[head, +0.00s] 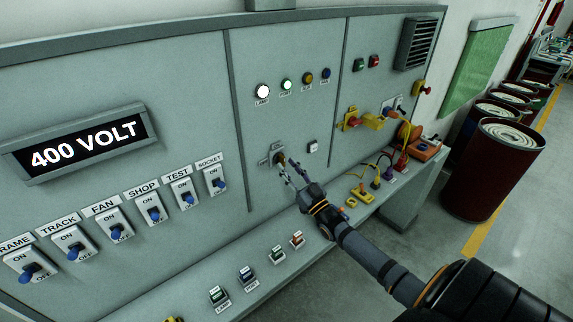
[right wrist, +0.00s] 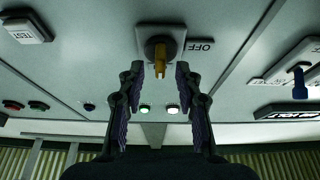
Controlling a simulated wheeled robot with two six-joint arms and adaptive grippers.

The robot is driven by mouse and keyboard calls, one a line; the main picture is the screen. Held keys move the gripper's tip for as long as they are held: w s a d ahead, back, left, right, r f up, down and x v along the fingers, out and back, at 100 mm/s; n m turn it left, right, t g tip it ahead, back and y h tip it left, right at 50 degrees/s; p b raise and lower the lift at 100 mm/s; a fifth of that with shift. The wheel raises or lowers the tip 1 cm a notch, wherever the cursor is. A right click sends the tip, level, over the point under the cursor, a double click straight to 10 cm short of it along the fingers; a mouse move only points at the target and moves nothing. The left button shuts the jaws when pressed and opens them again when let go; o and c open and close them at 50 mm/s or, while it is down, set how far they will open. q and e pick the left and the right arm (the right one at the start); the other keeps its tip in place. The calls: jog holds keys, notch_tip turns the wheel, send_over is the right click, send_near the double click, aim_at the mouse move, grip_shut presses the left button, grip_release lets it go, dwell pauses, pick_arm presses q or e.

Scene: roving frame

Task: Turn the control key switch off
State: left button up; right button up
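The control key switch (head: 278,153) is on the grey panel face below the row of round lamps. In the right wrist view its brass-coloured key (right wrist: 160,62) sticks out of a dark round lock on a square plate, with an OFF label (right wrist: 201,47) beside it. My right gripper (head: 291,173) is at the switch. In the right wrist view the right gripper (right wrist: 160,70) is open, one finger on each side of the key, with a gap on both sides. My left gripper is out of view.
A row of blue toggle switches (head: 154,213) and a 400 VOLT display (head: 85,143) are to the left. A small TEST button (head: 313,147) is just right of the key switch. A ledge with push buttons (head: 247,276) and cables runs below. Dark red drums (head: 493,170) stand at right.

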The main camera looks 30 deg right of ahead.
jog(key=shift+x, duration=0.8)
grip_shut()
